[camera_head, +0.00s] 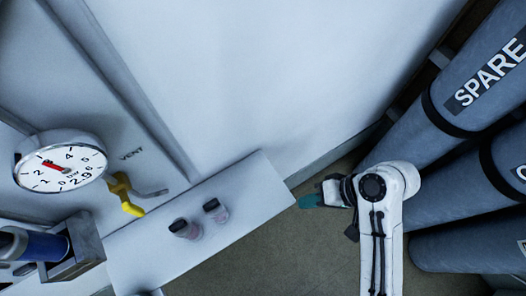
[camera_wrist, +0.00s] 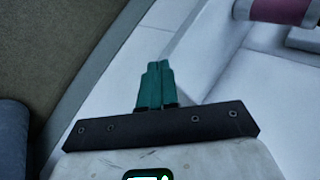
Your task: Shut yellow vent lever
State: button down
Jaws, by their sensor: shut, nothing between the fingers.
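The yellow vent lever (camera_head: 125,196) is on the wall panel at the left of the head view, below and right of the pressure gauge and beneath the word VENT. A grey pipe stub sticks out to its right. My gripper (camera_head: 304,201) is well to the right of the lever, past the end of the white ledge, and touches nothing that I can see. In the wrist view its teal fingers (camera_wrist: 157,84) are together and empty. The lever does not show in the wrist view.
The white ledge (camera_head: 237,222) carries two small dark-capped pink vials (camera_head: 216,209). A round gauge (camera_head: 60,162) and a bracket with a blue cylinder (camera_head: 72,251) are at left. Large grey-blue cylinders, one marked SPARE (camera_head: 470,85), stand at right. Floor shows between ledge and cylinders.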

aim_at(141, 209)
jog(key=w+a+r+n+g+y+b, duration=0.1)
jog(key=a+r+n+g+y, duration=0.2)
jog(key=a+r, duration=0.5)
jog(key=w+a+r+n+g+y+b, duration=0.1)
jog(key=w+a+r+n+g+y, duration=0.1)
jog(key=a+r+g, duration=0.4)
notch_tip(141, 209, up, 6)
jog(key=a+n+y, duration=0.1)
jog(key=a+y, duration=0.1)
jog(key=shift+w+f+y, duration=0.25)
jog(key=shift+y, duration=0.05)
jog(key=shift+a, duration=0.1)
jog(key=p+x, duration=0.2)
jog(key=x, duration=1.2)
jog(key=shift+s+r, duration=0.15)
jog(key=shift+s, duration=0.05)
jog(key=shift+g, duration=0.3)
